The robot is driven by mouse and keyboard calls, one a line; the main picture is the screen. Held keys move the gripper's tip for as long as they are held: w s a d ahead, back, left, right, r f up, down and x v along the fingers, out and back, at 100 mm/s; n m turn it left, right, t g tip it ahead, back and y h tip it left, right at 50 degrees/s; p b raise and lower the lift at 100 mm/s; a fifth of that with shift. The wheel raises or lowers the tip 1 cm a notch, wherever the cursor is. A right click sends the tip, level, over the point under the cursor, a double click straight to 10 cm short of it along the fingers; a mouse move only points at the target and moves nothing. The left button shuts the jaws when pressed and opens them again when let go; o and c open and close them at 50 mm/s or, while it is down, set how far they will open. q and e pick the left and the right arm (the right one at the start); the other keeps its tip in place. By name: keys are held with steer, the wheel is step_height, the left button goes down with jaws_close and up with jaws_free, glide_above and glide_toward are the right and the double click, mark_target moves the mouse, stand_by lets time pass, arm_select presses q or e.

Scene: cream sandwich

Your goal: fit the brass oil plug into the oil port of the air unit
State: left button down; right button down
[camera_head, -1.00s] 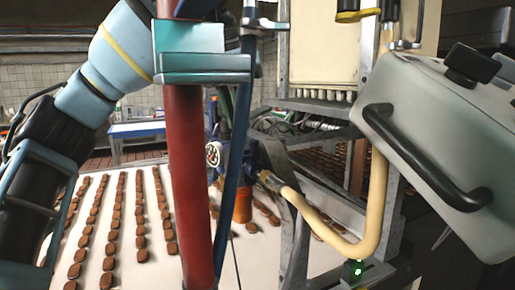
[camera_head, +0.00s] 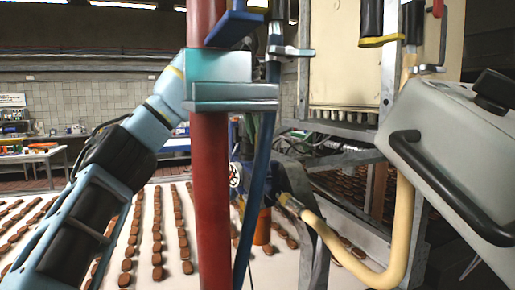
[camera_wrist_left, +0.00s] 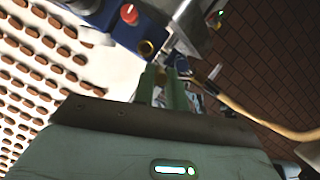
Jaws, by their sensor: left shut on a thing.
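The blue air unit (camera_head: 290,180) with a round gauge (camera_head: 236,174) and an orange bowl (camera_head: 262,226) is behind the red post in the head view. In the left wrist view, the blue unit (camera_wrist_left: 146,30) carries a red knob (camera_wrist_left: 129,13) and a round brass-coloured fitting (camera_wrist_left: 147,47), perhaps the oil port. My left gripper (camera_wrist_left: 162,74) has its two green fingers close together just below that fitting. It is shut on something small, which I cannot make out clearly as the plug. My right gripper is not in view.
A yellow hose (camera_head: 404,230) and a grey casing with a black handle (camera_head: 450,190) are at right. Several rows of brown biscuits lie on a white belt (camera_head: 205,262).

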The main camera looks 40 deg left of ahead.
arm_select(q)
steer(key=shift+w+a+f, duration=0.2)
steer(key=shift+w+a, duration=0.95)
steer(key=shift+w, duration=0.2)
steer(key=shift+f, duration=1.75)
steer(key=shift+f, duration=0.15)
steer(key=c, duration=1.4)
jaws_free()
steer(key=shift+c, duration=0.2)
steer(key=v, duration=1.2)
